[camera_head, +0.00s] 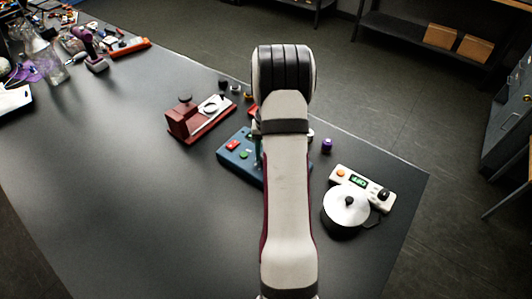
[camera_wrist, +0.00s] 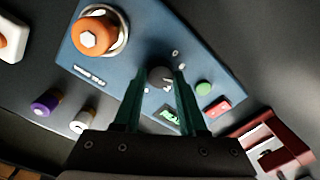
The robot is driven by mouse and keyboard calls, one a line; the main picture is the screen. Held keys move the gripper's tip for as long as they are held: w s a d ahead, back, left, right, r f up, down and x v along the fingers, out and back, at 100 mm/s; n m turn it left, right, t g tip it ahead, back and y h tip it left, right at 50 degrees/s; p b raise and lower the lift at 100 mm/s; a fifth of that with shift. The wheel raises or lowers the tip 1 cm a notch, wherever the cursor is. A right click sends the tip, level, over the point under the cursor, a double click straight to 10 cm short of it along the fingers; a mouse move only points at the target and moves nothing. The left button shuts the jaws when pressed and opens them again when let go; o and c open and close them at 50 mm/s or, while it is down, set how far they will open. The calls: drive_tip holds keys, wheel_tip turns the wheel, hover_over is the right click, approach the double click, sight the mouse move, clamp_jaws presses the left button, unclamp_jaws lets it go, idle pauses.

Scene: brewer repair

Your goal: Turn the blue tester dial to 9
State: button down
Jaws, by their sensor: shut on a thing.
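The blue tester (camera_head: 231,158) sits on the dark table in the head view, partly hidden behind my arm. In the wrist view the tester's panel (camera_wrist: 133,47) fills the middle. Its dial (camera_wrist: 160,72) is a small dark grey knob with white marks beside it. My gripper (camera_wrist: 159,82) has its two green fingers on either side of the dial and is shut on it. A lit green display (camera_wrist: 170,115) shows between the fingers, its reading too small to make out. The dial's setting cannot be read. The dial is hidden in the head view.
The tester also carries an orange knob (camera_wrist: 95,34), a green button (camera_wrist: 205,88) and a red switch (camera_wrist: 217,108). A dark red device (camera_head: 197,120) stands left of it. A scale (camera_head: 362,188) with a pot (camera_head: 338,214) is at right. The table's left front is clear.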

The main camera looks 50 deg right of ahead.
drive_tip(key=shift+m, duration=1.2)
drive_tip(key=shift+c, duration=2.3)
unclamp_jaws()
wheel_tip(320, 180, up, 16)
drive_tip(key=shift+s, duration=0.35)
drive_tip(key=shift+d+f, duration=0.1)
